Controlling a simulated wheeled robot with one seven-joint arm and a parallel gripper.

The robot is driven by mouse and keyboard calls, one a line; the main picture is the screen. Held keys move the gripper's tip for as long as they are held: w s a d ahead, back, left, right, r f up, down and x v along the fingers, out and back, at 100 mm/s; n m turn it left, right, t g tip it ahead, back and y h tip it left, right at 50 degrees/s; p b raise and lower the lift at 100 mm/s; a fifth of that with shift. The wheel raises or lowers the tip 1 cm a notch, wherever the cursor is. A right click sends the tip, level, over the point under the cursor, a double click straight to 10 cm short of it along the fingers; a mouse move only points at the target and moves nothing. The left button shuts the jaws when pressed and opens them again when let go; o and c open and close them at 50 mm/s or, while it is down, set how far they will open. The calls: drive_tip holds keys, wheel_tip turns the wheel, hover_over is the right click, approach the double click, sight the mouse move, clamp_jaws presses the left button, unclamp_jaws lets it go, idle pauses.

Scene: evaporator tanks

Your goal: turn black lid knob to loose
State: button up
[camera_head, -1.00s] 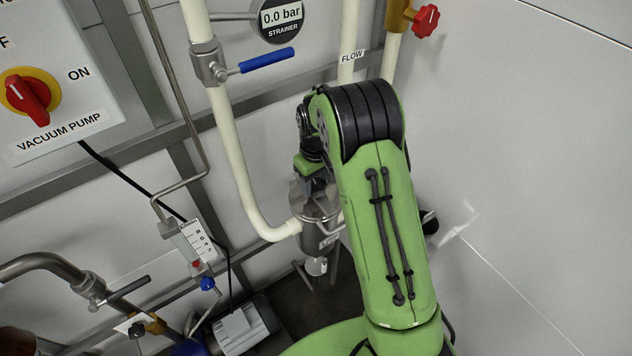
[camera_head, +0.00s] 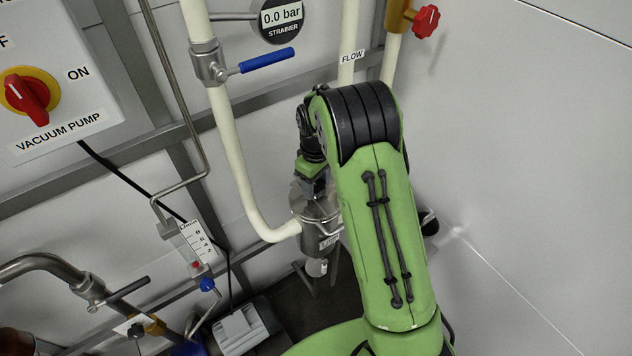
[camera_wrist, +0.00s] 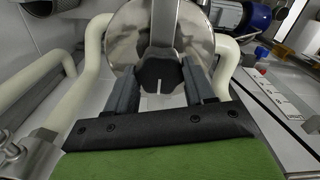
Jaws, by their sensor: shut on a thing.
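The black lid knob (camera_wrist: 160,75) is in the wrist view, a lobed knob with a white index line that points toward my gripper's palm. It sits over the round shiny metal lid (camera_wrist: 118,40) of the strainer. My gripper (camera_wrist: 160,82) has one grey finger on each side of the knob and is shut on it. In the head view the steel strainer body (camera_head: 320,238) stands below my gripper. The knob and the fingertips are hidden there behind my arm.
Cream pipes (camera_head: 235,165) run into the strainer from the left and rise behind it. A blue-handled valve (camera_head: 266,61) and a red knob (camera_head: 425,21) are above. The vacuum pump panel (camera_head: 55,85) is at left. The right wall is bare.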

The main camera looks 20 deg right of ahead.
sight(316, 185)
drive_tip(key=o, duration=1)
drive_tip(key=shift+o, duration=0.2)
wheel_tip(316, 185, up, 16)
drive_tip(key=p, duration=0.2)
drive_tip(key=shift+f, duration=0.1)
drive_tip(key=s+r+m+t, duration=0.3)
drive_tip(key=s+r, duration=0.6)
drive_tip(key=s, duration=0.5)
drive_tip(key=s+f+m+t, duration=0.2)
drive_tip(key=s+m, duration=0.1)
drive_tip(key=s, duration=1.1)
drive_tip(key=shift+s+f+m+t, duration=0.15)
drive_tip(key=shift+m+t, duration=0.15)
drive_tip(key=shift+m, duration=0.1)
